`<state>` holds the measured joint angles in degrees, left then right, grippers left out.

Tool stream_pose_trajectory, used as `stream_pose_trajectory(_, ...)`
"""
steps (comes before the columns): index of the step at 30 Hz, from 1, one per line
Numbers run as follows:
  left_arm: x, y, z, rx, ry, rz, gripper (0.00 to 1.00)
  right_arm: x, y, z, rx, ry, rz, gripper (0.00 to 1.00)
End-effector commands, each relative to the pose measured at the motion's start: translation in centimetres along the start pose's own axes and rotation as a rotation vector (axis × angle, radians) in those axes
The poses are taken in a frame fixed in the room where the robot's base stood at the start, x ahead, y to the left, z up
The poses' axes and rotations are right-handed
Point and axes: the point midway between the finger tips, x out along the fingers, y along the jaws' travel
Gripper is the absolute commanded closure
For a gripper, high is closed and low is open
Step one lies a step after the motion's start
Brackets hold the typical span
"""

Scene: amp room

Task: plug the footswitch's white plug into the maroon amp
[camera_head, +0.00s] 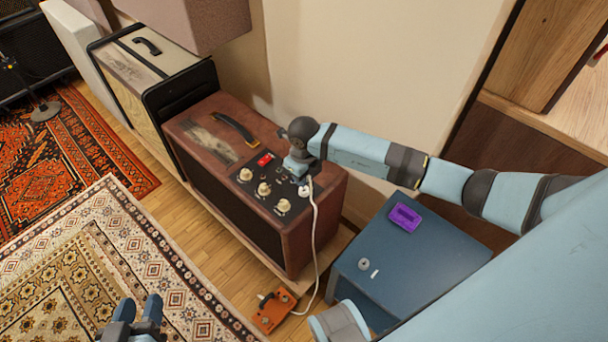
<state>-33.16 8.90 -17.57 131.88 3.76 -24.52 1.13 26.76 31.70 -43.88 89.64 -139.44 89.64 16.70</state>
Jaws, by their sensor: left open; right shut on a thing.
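The maroon amp (278,231) stands along the wall, its top panel carrying several cream knobs and a red switch. The orange footswitch (273,309) sits on the floor in front of it. A white cable (313,240) rises from the footswitch to the white plug (304,191) at the panel's right end. My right gripper (301,176) is shut on the plug, low over the panel. The jack is hidden, so I cannot tell whether the plug is in it. My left gripper (138,309) is open and empty over the patterned rug at the bottom.
A blue cabinet (440,262) stands right of the amp, with a purple box (405,217) on top. A cream amp (125,75) stands to the left. Patterned rugs (190,285) cover the floor; a microphone stand (44,110) is at far left.

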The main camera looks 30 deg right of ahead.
Motion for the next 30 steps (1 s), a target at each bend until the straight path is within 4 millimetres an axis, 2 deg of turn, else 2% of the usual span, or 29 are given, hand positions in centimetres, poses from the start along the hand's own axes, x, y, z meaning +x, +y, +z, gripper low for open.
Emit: stream_pose_trajectory(30, 0.15, -0.09, 0.5, 0.002, 0.0, 0.0, 0.57, 0.84, 0.0, -0.02, 0.0, 0.001, -0.001, 1.0)
